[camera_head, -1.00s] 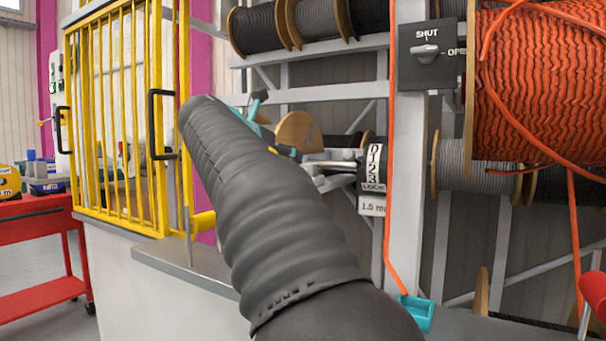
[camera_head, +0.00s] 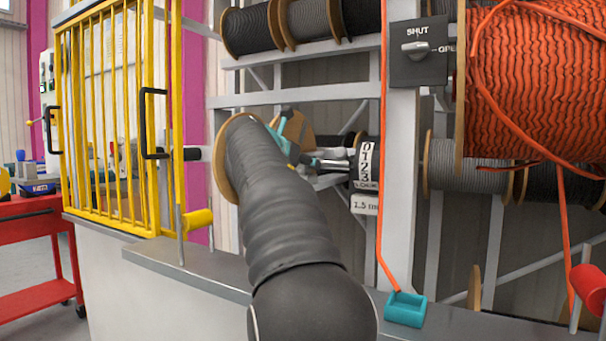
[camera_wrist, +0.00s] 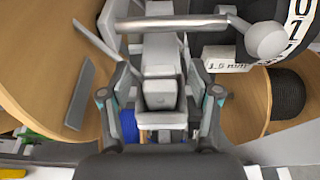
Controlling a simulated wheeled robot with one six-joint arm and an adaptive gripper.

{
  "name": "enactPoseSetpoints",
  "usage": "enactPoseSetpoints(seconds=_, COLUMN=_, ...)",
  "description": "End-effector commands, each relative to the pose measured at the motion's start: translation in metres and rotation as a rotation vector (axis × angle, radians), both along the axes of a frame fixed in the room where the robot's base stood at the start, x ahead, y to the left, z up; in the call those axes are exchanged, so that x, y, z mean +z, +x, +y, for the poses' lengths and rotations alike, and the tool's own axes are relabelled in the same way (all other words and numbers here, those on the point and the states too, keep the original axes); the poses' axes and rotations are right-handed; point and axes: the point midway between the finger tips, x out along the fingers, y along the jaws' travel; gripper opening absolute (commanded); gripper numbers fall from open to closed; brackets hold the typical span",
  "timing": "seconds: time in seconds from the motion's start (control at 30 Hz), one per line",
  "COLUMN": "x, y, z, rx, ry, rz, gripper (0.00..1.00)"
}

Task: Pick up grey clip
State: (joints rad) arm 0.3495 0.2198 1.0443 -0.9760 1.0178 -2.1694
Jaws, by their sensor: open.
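My gripper (camera_wrist: 160,88) is open in the wrist view, its teal-jointed fingers spread on either side of a grey blocky piece (camera_wrist: 162,97). This piece looks like the grey clip, but its outline merges with the grey metal parts behind it. I cannot tell whether the fingers touch it. A metal rod with a ball end (camera_wrist: 268,40) crosses just beyond. In the head view my gripper (camera_head: 292,138) is partly hidden by my arm, beside the black length counter (camera_head: 367,163). The clip cannot be made out there.
Wooden reel flanges (camera_wrist: 30,65) lie close to the left and right of the gripper. The rack holds cable reels (camera_head: 320,20) above and a large orange reel (camera_head: 530,85) at right. A yellow barred gate (camera_head: 105,120) stands left. A teal block (camera_head: 406,309) sits on the ledge.

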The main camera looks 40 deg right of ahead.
Motion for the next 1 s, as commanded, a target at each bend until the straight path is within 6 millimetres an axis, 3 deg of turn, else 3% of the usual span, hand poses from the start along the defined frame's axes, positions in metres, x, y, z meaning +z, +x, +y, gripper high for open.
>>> enactPoseSetpoints(seconds=0.27, x=-0.001, y=0.002, z=-0.004, rx=0.002, ry=-0.001, rz=-0.001, gripper=0.60)
enactPoseSetpoints(seconds=0.5, x=-0.001, y=0.002, z=-0.004, rx=0.001, ry=-0.001, rz=-0.001, gripper=0.00)
enactPoseSetpoints(seconds=0.83, x=0.003, y=0.002, z=-0.004, rx=0.001, ry=0.000, rz=-0.002, gripper=0.00)
enactPoseSetpoints(seconds=1.0, x=0.028, y=0.002, z=-0.004, rx=0.001, ry=-0.001, rz=-0.004, gripper=0.00)
